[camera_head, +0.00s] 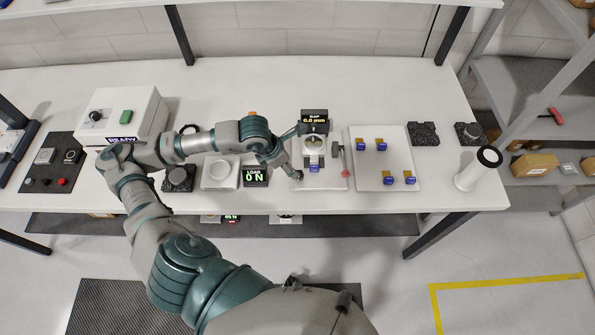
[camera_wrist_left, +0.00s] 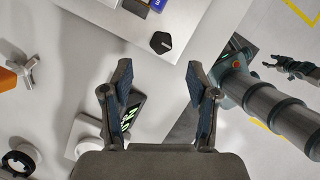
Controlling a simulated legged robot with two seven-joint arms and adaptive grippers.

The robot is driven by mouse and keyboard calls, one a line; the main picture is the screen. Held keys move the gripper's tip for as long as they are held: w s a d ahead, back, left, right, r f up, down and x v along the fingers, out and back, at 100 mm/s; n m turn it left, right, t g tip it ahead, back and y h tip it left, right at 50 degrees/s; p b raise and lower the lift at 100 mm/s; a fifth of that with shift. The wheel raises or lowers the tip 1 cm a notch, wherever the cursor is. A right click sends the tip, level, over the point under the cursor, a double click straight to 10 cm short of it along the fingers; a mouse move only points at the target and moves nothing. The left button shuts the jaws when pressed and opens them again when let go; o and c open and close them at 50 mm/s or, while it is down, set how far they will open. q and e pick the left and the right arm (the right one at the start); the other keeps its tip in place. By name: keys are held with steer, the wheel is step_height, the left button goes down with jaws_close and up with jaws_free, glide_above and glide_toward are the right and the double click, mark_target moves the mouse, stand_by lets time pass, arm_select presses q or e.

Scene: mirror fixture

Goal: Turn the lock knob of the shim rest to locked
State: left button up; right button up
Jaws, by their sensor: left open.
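The white fixture plate (camera_head: 335,184) stands near the table's front edge, with the gap display (camera_head: 314,116) at its back. A blue-tabbed piece (camera_head: 314,168) sits at its front. In the left wrist view a black lock knob (camera_wrist_left: 160,43) lies on the plate (camera_wrist_left: 100,12) near its edge. I cannot make out the knob surely in the head view. My left gripper (camera_head: 300,160) is open over the plate's left side. In the wrist view the knob is ahead of the spread fingers (camera_wrist_left: 158,75), apart from them. A small dark gripper, seemingly my right (camera_wrist_left: 270,64), shows above the floor.
A red-knobbed lever (camera_head: 345,173) stands at the fixture's right. Beyond it is a tray (camera_head: 386,160) with several blue-tabbed pieces, then a white cylinder (camera_head: 474,172).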

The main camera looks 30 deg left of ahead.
arm_select(q)
steer(key=x, duration=0.7)
steer(key=shift+w+d+f, duration=0.1)
steer(key=shift+w+f, duration=0.05)
steer(key=shift+f, duration=0.2)
jaws_close()
